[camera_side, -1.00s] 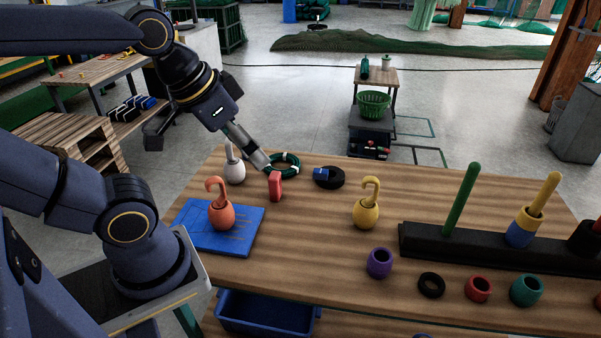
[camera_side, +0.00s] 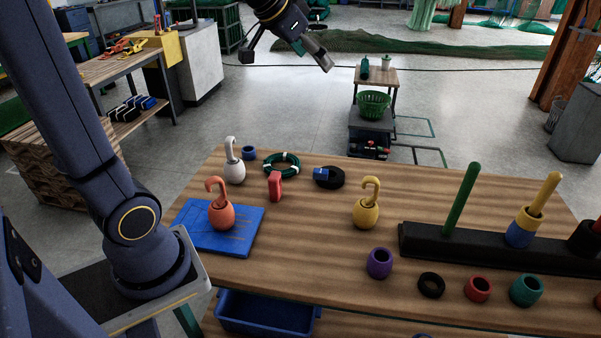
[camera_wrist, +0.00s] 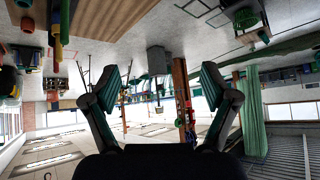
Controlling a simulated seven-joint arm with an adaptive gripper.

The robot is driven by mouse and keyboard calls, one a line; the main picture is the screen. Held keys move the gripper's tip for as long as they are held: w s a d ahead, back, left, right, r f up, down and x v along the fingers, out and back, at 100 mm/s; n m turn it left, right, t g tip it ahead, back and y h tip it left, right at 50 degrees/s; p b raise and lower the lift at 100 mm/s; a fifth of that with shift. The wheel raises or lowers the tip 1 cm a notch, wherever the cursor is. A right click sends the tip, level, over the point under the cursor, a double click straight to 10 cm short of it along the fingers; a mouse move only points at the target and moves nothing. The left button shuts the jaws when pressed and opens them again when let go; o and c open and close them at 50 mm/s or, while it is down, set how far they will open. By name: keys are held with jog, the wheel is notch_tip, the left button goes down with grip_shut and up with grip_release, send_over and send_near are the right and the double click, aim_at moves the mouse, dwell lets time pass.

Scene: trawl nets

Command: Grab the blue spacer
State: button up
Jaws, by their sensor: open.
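A small blue ring-shaped spacer (camera_side: 249,153) lies on the wooden table's far left part, behind the white hooked weight (camera_side: 234,165) and left of a green rope ring (camera_side: 281,165). A second blue spacer (camera_side: 520,232) sits on a peg of the black rack, under a yellow one. My gripper (camera_side: 318,55) is high above and beyond the table's far edge, well away from both. In the wrist view its two fingers (camera_wrist: 160,85) stand wide apart with nothing between them. That view is upside down and looks out across the room.
Orange (camera_side: 221,210) and yellow (camera_side: 367,207) hooked weights and a red block (camera_side: 275,186) stand on the table. A black ring with a blue part (camera_side: 328,177) lies behind. Purple (camera_side: 379,263), black, red and teal rings lie before the peg rack (camera_side: 480,250).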

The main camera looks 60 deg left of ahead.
jog(key=w+a+f+n+g+y, duration=0.1)
jog(key=a+f+n, duration=0.1)
jog(key=a+f, duration=0.5)
jog(key=w+a+f+n+y, duration=0.1)
jog(key=w+a+f, duration=0.15)
jog(key=a, duration=0.85)
jog(key=a+f+n+g, duration=0.1)
jog(key=a+f+n, duration=0.1)
jog(key=a+f, duration=0.6)
jog(key=s+a+f+n+g, duration=0.2)
jog(key=s+a+f, duration=0.7)
jog(key=a+f, duration=0.15)
send_near(248, 149)
jog(key=f, duration=0.1)
jog(key=w+f, duration=0.1)
jog(key=shift+d+f+n, duration=0.3)
jog(key=shift+d+f, duration=0.05)
jog(key=x, duration=0.5)
jog(key=shift+w+f, duration=0.1)
jog(key=shift+f, duration=0.25)
jog(key=c, duration=1.2)
jog(key=shift+r, duration=0.1)
jog(key=shift+c, duration=0.2)
